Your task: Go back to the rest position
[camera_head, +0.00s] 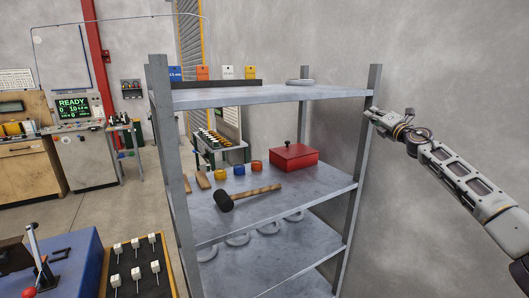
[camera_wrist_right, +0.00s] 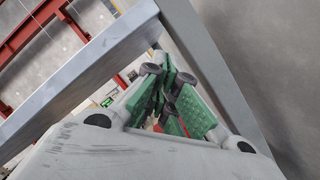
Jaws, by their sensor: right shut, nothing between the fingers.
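My right gripper (camera_head: 374,114) is shut and empty, at the right front post of the grey metal shelf rack (camera_head: 260,97). Its arm comes in from the right side of the head view. In the right wrist view the green-padded fingers (camera_wrist_right: 166,95) are together, with grey shelf beams (camera_wrist_right: 85,70) close around them; I cannot tell whether they touch. My left gripper is not in view.
The middle shelf holds a mallet (camera_head: 250,195), a red box (camera_head: 294,157) and several coloured rings. The top shelf holds coloured tags (camera_head: 202,73) and a grey ring (camera_head: 300,82). A blue bench (camera_head: 75,262) stands lower left. The wall (camera_head: 450,80) is at right.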

